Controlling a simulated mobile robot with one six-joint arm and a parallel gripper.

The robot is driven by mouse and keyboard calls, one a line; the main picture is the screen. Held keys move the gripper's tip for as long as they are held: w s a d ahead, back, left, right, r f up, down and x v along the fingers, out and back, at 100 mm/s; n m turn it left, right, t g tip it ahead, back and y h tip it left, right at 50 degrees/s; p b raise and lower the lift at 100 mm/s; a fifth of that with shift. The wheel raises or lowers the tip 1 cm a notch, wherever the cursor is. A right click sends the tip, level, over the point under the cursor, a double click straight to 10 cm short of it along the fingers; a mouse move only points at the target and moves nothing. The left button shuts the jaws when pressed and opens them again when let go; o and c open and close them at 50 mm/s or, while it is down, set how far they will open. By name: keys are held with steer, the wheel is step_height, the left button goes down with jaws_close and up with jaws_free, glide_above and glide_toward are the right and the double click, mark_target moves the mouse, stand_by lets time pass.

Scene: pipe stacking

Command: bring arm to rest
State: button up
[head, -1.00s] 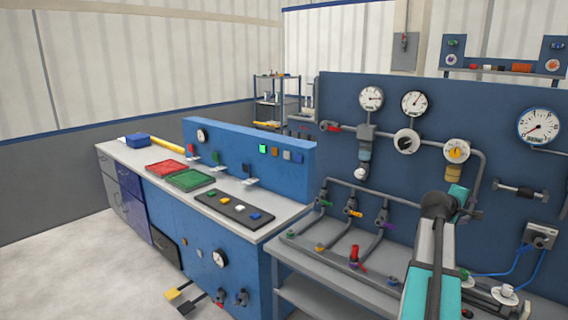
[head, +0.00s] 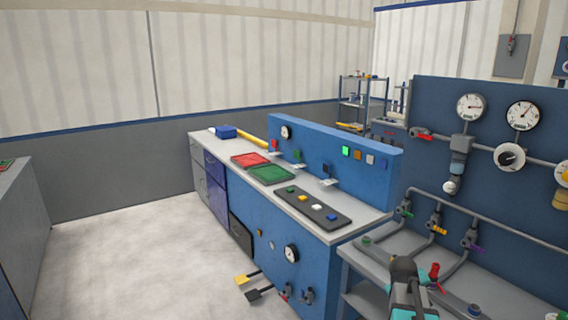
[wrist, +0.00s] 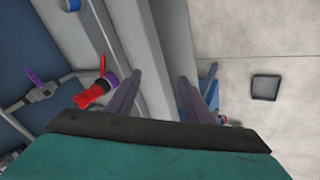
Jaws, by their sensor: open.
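My gripper (wrist: 160,88) shows in the wrist view as two dark fingers held apart, with nothing between them. Beyond the fingers lie a grey bench edge (wrist: 135,30) and pale floor. My arm, grey with teal parts, shows at the bottom right of the head view, in front of the pipe bench (head: 365,300). The gripper's fingers cannot be made out there. In the wrist view, a red valve (wrist: 97,92) lies just left of the fingers, apart from them in the picture.
A blue workbench (head: 270,235) carries a red tray (head: 249,160), a green tray (head: 267,174) and a dark strip (head: 313,206) with coloured blocks. Pedals (head: 250,288) stick out at its foot. A grey cabinet (head: 25,225) stands at far left. The floor between (head: 130,260) is clear.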

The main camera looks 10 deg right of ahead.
steer(key=s+a+f+g+y, duration=0.1)
steer(key=s+a+f+y, duration=0.15)
steer(key=a+f, duration=0.65)
steer(key=s+a+f+g+y, duration=0.1)
steer(key=s+a+f, duration=0.25)
steer(key=a, duration=1.15)
steer(key=s+a+f+g+y, duration=0.2)
steer(key=s+a+f, duration=0.25)
steer(key=a, duration=0.65)
steer(key=s+f+g, duration=0.2)
steer(key=s+f, duration=0.7)
steer(key=s, duration=0.3)
steer(key=s+f+g, duration=0.3)
steer(key=s+f, duration=0.6)
steer(key=s, duration=0.4)
steer(key=shift+s+d+f+m, duration=0.15)
steer(key=shift+m, duration=0.15)
